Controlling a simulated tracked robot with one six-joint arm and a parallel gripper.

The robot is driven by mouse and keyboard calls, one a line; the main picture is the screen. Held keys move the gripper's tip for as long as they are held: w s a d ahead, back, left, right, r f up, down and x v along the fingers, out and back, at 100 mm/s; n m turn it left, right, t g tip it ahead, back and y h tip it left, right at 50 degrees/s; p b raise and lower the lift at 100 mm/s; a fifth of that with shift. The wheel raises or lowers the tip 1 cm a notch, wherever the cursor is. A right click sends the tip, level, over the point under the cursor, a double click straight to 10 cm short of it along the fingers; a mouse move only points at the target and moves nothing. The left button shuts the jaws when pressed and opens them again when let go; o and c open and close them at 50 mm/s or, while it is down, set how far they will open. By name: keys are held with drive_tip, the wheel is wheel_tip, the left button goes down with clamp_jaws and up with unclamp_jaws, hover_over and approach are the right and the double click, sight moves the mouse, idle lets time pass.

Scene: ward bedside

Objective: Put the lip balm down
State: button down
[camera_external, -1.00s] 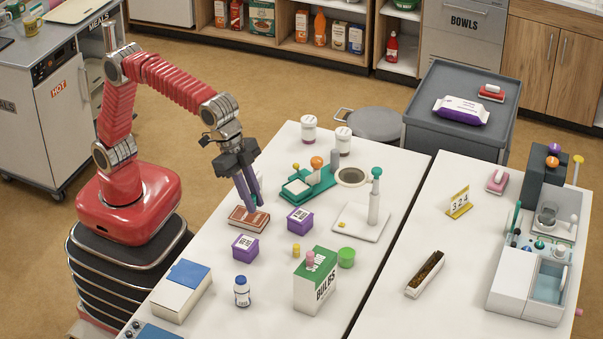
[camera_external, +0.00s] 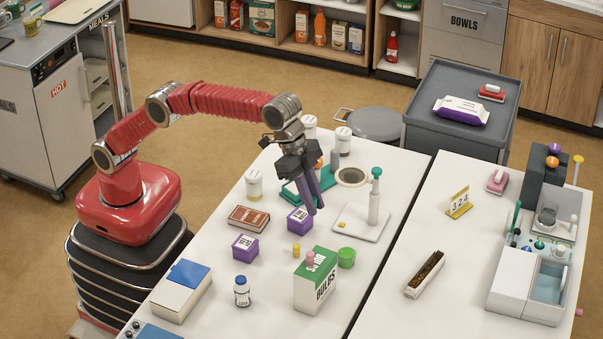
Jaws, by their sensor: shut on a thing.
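My gripper (camera_external: 314,207) hangs over the middle of the white table (camera_external: 215,240), with its purple fingers pointing down. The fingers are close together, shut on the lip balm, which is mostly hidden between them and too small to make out. The fingertips are just right of a purple box (camera_external: 299,220) and left of a white board with a green-topped post (camera_external: 374,205). I cannot tell how high they are above the table.
A red book (camera_external: 249,218), another purple box (camera_external: 245,246), a small yellow cylinder (camera_external: 296,250), a green-and-white bulbs box (camera_external: 316,282) and a green tub (camera_external: 346,257) stand nearby.

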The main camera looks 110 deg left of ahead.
drive_tip(key=shift+w+a+f, duration=0.35)
drive_tip(key=shift+w+a, duration=0.25)
drive_tip(key=shift+w, duration=0.2)
drive_tip(key=shift+w+a+f, duration=0.3)
drive_tip(key=shift+w+a, duration=0.3)
drive_tip(key=shift+w, duration=0.15)
hover_over(331, 257)
drive_tip(key=s, duration=0.2)
drive_tip(key=shift+w+a+f, duration=0.15)
drive_tip(key=shift+f, duration=1.1)
drive_tip(key=shift+w+a+f, duration=0.1)
drive_tip(key=shift+f, duration=1.15)
drive_tip(key=shift+f, duration=0.1)
drive_tip(key=shift+f, duration=3.05)
drive_tip(key=shift+f, duration=1.85)
drive_tip(key=shift+f, duration=0.1)
